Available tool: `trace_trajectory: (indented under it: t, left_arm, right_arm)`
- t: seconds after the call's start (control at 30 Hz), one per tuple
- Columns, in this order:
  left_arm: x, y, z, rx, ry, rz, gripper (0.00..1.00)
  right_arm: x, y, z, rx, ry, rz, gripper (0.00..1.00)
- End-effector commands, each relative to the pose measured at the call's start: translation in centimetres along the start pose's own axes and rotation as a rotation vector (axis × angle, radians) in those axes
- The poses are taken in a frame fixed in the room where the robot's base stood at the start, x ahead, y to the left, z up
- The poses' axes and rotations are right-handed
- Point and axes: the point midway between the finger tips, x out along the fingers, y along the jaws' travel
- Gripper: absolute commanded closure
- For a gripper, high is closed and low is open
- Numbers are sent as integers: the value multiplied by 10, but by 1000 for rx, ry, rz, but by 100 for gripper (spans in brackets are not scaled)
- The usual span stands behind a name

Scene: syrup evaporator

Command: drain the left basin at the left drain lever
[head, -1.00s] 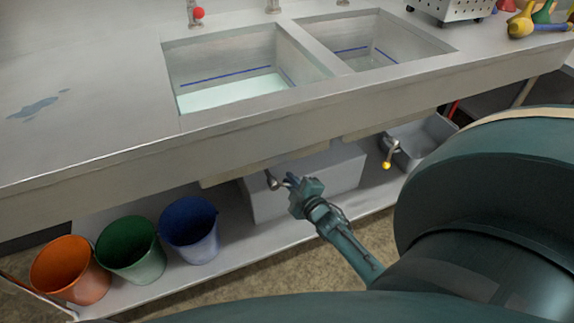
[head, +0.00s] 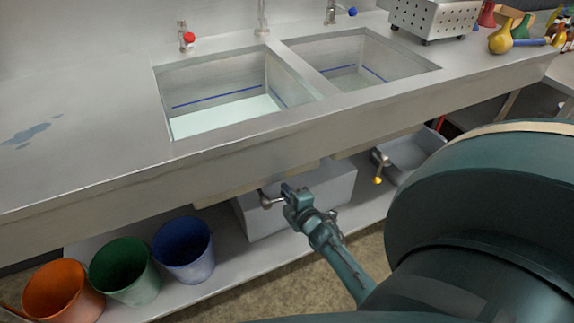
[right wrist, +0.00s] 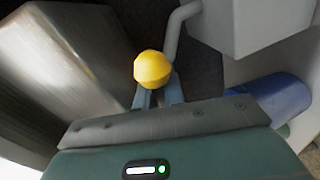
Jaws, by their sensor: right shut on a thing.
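The left basin (head: 215,88) holds pale water (head: 228,115), its surface below the blue line on the walls. The left drain lever (head: 268,201) is under the counter below this basin. My right gripper (head: 288,193) is at the lever's end, and the lever points to the right toward it. In the right wrist view, the lever's yellow knob (right wrist: 153,69) sits at the fingertips, and the fingers (right wrist: 160,95) are shut on it. The gripper hides the knob in the head view. My left gripper is not in view.
The right drain lever with its yellow knob (head: 378,180) hangs below the right basin (head: 358,62). Orange (head: 62,292), green (head: 125,272) and blue (head: 183,250) buckets stand on the lower shelf at left. A grey box (head: 325,195) stands behind my gripper. A perforated metal box (head: 440,18) stands on the counter.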

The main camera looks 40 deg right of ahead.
Motion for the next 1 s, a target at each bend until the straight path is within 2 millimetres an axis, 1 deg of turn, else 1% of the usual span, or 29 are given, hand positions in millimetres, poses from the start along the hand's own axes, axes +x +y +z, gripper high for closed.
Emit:
trace_trajectory:
  t: [0.17,0.2,0.43,0.67,0.77,0.87,1.0]
  left_arm:
    - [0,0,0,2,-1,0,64]
    - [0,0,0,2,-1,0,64]
    - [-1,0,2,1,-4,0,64]
    - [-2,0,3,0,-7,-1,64]
    - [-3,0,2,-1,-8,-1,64]
    - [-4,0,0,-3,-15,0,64]
    - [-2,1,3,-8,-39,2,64]
  right_arm:
    - [0,0,0,1,0,0,100]
    - [0,0,0,1,0,0,86]
    - [0,0,0,1,0,0,68]
    - [-1,0,0,2,0,0,67]
    - [-6,0,0,2,0,-1,67]
    - [-20,0,0,2,0,-3,67]
    - [-51,0,0,2,0,-3,67]
